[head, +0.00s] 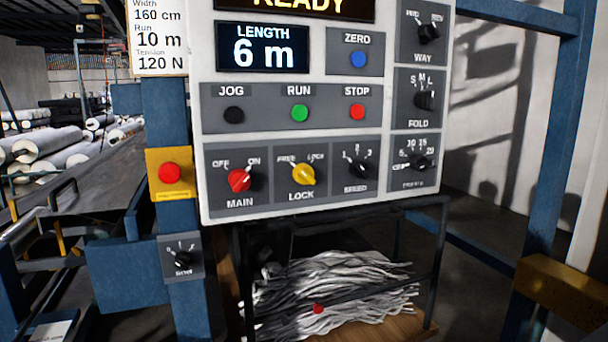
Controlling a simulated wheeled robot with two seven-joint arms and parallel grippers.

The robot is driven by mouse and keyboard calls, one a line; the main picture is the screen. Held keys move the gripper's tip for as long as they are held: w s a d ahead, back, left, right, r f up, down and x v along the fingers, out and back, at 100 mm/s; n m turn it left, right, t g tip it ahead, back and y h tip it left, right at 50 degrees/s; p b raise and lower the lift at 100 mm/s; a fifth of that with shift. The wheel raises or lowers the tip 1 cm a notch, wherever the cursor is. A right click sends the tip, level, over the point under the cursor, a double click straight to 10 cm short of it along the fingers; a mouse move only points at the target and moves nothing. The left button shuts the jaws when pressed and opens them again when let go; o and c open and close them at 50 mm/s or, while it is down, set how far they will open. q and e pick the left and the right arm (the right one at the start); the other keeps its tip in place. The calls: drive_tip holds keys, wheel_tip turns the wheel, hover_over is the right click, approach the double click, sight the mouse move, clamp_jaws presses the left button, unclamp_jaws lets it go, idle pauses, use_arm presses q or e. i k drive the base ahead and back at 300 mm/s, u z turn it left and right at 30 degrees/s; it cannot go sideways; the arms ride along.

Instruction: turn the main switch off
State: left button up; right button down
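The main switch (239,180) is a red rotary knob at the lower left of the control panel (210,135), labelled MAIN. OFF is printed at its upper left and ON at its upper right. Its pale pointer line slants to the upper right, toward ON. Nothing covers the knob. Neither of my grippers shows in the head view.
Right of it is a yellow LOCK knob (303,174), then a black SPEED knob (357,167). JOG, RUN and STOP buttons sit above. A red button on a yellow plate (155,187) is at left. A bin of pale strips (340,290) stands below.

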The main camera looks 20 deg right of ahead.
sight(238, 180)
drive_tip(key=k, duration=0.95)
drive_tip(key=u, duration=1.6)
drive_tip(key=i, duration=0.9)
drive_tip(key=z, duration=0.7)
drive_tip(key=i, duration=0.75)
drive_tip(key=z, duration=0.9)
